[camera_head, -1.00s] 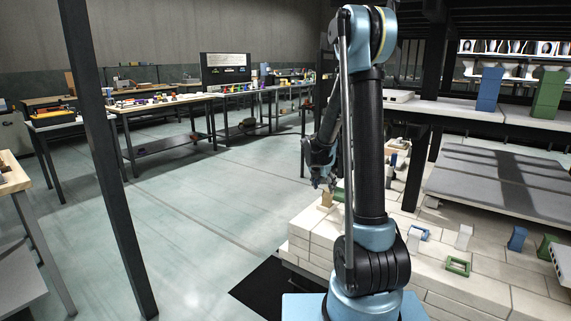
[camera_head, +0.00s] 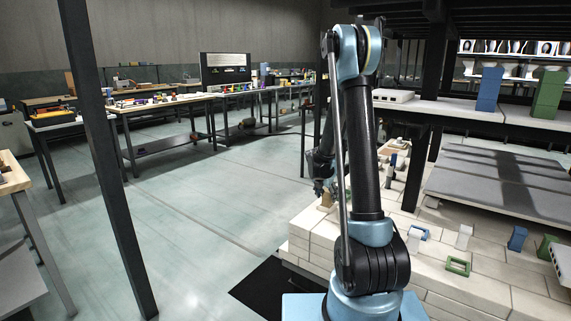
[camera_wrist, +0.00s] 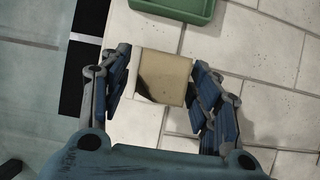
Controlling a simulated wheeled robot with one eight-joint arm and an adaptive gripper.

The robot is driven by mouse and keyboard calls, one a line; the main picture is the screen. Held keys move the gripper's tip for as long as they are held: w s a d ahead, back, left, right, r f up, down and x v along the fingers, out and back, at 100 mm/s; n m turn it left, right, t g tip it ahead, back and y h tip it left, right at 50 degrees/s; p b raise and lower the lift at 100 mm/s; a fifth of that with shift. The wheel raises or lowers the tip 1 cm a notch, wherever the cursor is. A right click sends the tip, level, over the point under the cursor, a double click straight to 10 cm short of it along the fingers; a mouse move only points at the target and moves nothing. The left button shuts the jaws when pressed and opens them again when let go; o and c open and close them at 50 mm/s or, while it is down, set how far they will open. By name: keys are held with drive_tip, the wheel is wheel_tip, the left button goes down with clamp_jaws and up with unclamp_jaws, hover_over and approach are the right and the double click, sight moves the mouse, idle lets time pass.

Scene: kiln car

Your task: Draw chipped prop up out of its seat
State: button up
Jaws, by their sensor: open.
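A tan, square-topped prop (camera_wrist: 168,75) stands upright in the middle of the wrist view, with a dark slanted patch on its left that may be the chip or a shadow. It shows small and partly hidden in the head view (camera_head: 326,201), at the far left corner of the pale brick deck. My gripper (camera_wrist: 161,70) is open, with one finger on each side of the prop. I cannot tell whether either finger touches it. In the head view my gripper (camera_head: 321,186) is partly hidden behind my arm. The seat around the prop's foot is not visible.
A green tray-like piece (camera_wrist: 175,8) lies just beyond the prop. On the pale brick deck (camera_head: 478,292) stand a green frame (camera_head: 457,267), a white prop (camera_head: 464,237) and a blue prop (camera_head: 517,238). Grey slabs (camera_head: 500,185) lie to the right. Open floor is on the left.

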idle(0.6)
drive_tip(key=c, duration=1.3)
